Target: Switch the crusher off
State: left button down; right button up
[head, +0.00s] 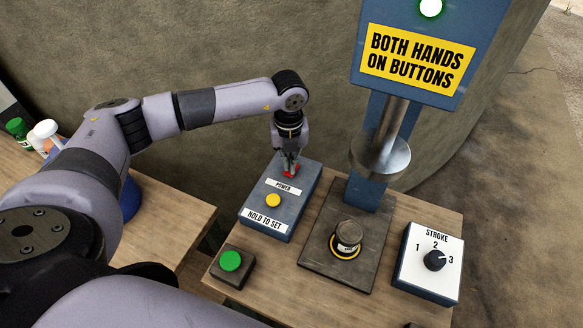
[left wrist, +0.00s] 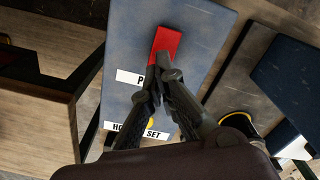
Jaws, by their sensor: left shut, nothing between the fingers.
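The crusher (head: 368,192) is a blue press with a metal ram above a dark base plate. A green lamp (head: 430,8) on its head is lit. Its blue power box (head: 255,222) carries a red switch (head: 290,174), a yellow button (head: 273,200) and the labels POWER and HOLD TO SET. My left gripper (head: 289,167) is shut and empty, pointing down at the switch. In the left wrist view the closed fingertips (left wrist: 163,66) overlap the near end of the red switch (left wrist: 167,41); I cannot tell whether they touch. My right gripper is not in view.
A dark can (head: 348,234) stands on the base plate under the ram. A green button (head: 230,261) sits at the front left. A STROKE dial box (head: 422,284) is at the right, its knob turned towards 3. Bottles (head: 46,130) stand on another table at left.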

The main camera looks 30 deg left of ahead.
pick_arm(q)
jog(key=shift+f+b, duration=0.9)
jog(key=shift+f, duration=0.25)
dwell(0.4)
jog(key=shift+s, duration=0.1)
jog(key=shift+r+p, duration=0.65)
jog(key=shift+r, duration=0.15)
jog(key=shift+r+p, duration=1.7)
jog(key=shift+r, duration=1.05)
